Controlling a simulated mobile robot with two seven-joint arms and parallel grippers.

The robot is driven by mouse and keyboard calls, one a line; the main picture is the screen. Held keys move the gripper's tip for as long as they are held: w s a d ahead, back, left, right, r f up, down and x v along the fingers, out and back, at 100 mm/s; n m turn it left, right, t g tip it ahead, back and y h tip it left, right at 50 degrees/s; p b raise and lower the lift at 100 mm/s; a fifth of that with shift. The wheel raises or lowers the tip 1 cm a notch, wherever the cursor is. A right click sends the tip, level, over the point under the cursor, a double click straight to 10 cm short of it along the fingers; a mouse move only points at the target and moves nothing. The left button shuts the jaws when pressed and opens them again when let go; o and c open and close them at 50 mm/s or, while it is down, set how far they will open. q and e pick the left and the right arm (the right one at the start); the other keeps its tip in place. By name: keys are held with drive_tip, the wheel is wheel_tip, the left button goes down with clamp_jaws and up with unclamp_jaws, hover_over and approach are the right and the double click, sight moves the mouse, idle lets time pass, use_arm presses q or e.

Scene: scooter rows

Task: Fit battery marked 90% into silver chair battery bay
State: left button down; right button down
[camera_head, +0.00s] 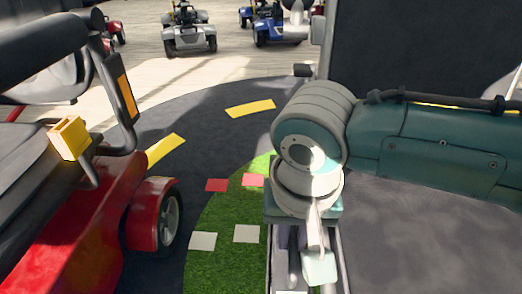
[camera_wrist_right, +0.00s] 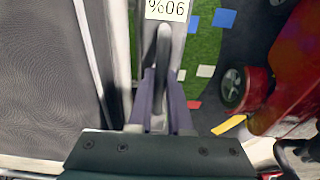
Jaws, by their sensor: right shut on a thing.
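A battery with a white label (camera_wrist_right: 168,9), which reads 90% upside down, shows at the top of the right wrist view. My right gripper (camera_wrist_right: 161,88) is shut on the battery's grey handle, with one purple finger on each side. In the head view my right gripper (camera_head: 300,240) points down at the bottom centre; the battery is mostly hidden there by the wrist and the frame edge. A silver scooter chair (camera_head: 190,38) stands far off at the top; its battery bay cannot be made out. My left gripper is not in view.
A red scooter (camera_head: 85,225) with a yellow block (camera_head: 69,138) stands close on the left. A blue scooter (camera_head: 272,25) stands at the back. A dark upright panel (camera_head: 425,45) fills the upper right. Green turf (camera_head: 222,262) and dark floor lie open between.

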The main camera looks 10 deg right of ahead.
drive_tip(key=shift+a+f+b, duration=0.1)
drive_tip(key=shift+f+b, duration=0.25)
drive_tip(key=shift+f, duration=0.55)
idle(0.9)
drive_tip(key=c, duration=0.8)
unclamp_jaws()
drive_tip(key=shift+w, duration=0.1)
drive_tip(key=shift+c, duration=0.2)
drive_tip(key=shift+o, duration=0.4)
drive_tip(key=shift+f, duration=0.15)
drive_tip(key=r+p, duration=0.2)
drive_tip(key=r, duration=0.1)
drive_tip(key=r+p, duration=0.2)
drive_tip(key=r, duration=0.1)
drive_tip(key=s+r+p, duration=0.1)
drive_tip(key=r+p, duration=0.2)
drive_tip(key=shift+s+r, duration=0.1)
drive_tip(key=shift+r, duration=0.05)
drive_tip(key=shift+r+p, duration=0.3)
drive_tip(key=shift+r, duration=0.1)
